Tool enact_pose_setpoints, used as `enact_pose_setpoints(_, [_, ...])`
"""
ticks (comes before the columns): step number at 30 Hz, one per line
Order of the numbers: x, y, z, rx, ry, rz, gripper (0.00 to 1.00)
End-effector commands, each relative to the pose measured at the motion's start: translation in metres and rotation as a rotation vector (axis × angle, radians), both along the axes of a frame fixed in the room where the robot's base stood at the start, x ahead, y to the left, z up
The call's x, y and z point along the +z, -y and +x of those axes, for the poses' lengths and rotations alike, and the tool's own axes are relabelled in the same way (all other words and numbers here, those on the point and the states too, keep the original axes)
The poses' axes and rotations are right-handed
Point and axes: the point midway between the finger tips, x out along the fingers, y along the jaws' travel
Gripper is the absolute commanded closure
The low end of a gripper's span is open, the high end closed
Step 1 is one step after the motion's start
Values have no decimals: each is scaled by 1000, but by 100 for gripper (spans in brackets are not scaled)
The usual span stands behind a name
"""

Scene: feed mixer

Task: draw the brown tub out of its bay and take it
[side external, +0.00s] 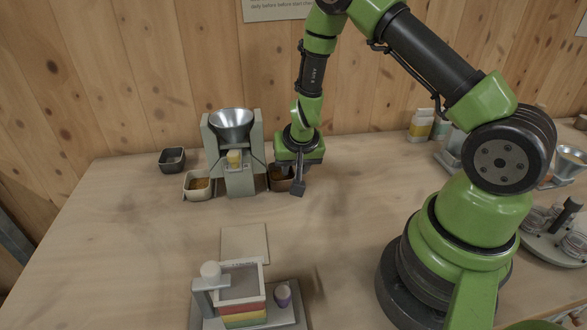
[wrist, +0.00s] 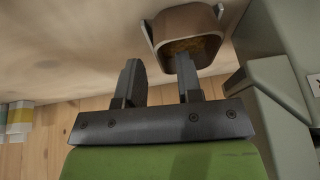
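The brown tub (side external: 277,184) sits at the right foot of the feed mixer (side external: 238,180), partly hidden by my gripper (side external: 291,180). In the wrist view the tub (wrist: 178,22) shows its open top, with yellowish-brown feed inside. My gripper (wrist: 158,62) is open there, its two fingers apart with nothing between them. The right finger overlaps the tub's near rim in the picture; I cannot tell whether it touches. The left finger is clear of the tub, over the bare table.
A cream tub (side external: 197,194) sits at the mixer's left foot, with a dark tub (side external: 171,161) behind it. A stand with stacked coloured trays (side external: 242,309) is at the front. Bottles (side external: 421,125) stand at the back right.

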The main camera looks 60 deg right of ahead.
Motion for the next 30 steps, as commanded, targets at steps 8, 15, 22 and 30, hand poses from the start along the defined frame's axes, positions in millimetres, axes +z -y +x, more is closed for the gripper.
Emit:
enact_pose_setpoints(8, [-19, 5, 6, 0, 0, 0, 67])
enact_pose_setpoints(15, [-19, 5, 7, 0, 1, -1, 67])
enact_pose_setpoints(22, [-19, 5, 7, 0, 1, -1, 100])
enact_pose_setpoints(30, [-19, 3, 4, 1, -1, -1, 100])
